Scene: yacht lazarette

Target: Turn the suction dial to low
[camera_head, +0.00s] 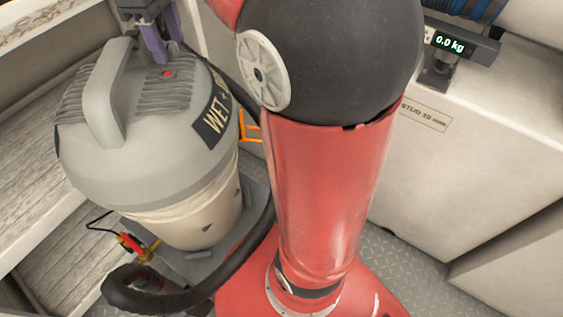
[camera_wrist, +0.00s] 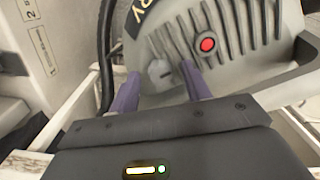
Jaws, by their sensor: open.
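The wet/dry vacuum (camera_head: 130,180) stands at the left in the head view, with a grey ribbed lid and a pale drum. In the wrist view its lid (camera_wrist: 240,62) fills the upper right. A small grey knob (camera_wrist: 159,71), which looks like the suction dial, sits on the lid. Its setting is too small to read. My gripper (camera_head: 166,48) is over the lid with its purple fingers apart. In the wrist view my gripper (camera_wrist: 160,72) has one finger on each side of the knob; I cannot tell whether they touch it. The knob is hidden in the head view.
A red button (camera_wrist: 207,45) is close to the right finger; it also shows in the head view (camera_head: 167,73). The lid's raised handle (camera_head: 103,95) is left of my gripper. A black hose (camera_head: 190,290) curves around the vacuum's base. A scale display (camera_head: 450,43) reads 0.0 kg.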

